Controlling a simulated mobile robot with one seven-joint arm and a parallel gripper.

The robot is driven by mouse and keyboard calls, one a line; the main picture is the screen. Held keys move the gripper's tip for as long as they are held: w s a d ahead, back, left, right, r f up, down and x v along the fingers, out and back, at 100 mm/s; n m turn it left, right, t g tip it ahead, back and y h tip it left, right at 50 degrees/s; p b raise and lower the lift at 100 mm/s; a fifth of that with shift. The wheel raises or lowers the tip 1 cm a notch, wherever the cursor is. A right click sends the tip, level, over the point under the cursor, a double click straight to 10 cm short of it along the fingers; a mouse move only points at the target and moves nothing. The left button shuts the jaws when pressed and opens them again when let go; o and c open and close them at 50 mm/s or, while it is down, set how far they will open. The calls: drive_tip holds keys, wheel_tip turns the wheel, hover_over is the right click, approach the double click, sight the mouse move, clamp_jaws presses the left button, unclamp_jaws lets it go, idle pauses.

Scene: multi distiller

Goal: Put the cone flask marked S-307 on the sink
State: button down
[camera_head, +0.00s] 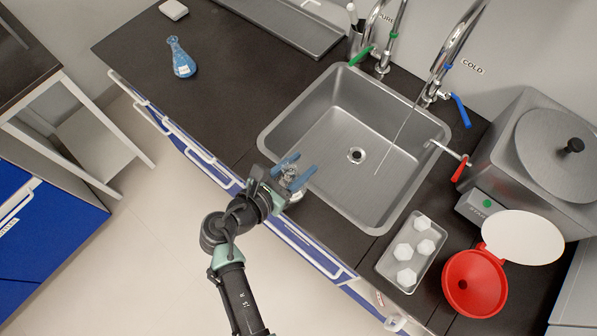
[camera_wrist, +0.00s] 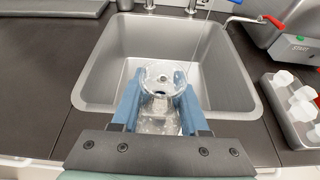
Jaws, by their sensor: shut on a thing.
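My gripper (camera_head: 296,169) is shut on a clear glass flask (camera_wrist: 160,88), its blue fingers on either side of the neck. The flask's round mouth faces the wrist camera; any mark on it is unreadable. In the head view the held flask (camera_head: 292,172) is small and partly covered by the fingers, at the sink's near left edge. The grey metal sink (camera_head: 352,120) is empty, with a drain in its floor. It also fills the middle of the wrist view (camera_wrist: 112,68), beyond the gripper.
A flask of blue liquid (camera_head: 182,62) stands on the dark counter at upper left. Taps (camera_head: 436,88) rise behind the sink; a thin line descends from one.

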drive_tip(key=shift+f, duration=1.7)
drive_tip(key=shift+f, duration=0.1)
drive_tip(key=shift+c, duration=2.1)
unclamp_jaws()
drive_tip(key=shift+b, duration=0.3)
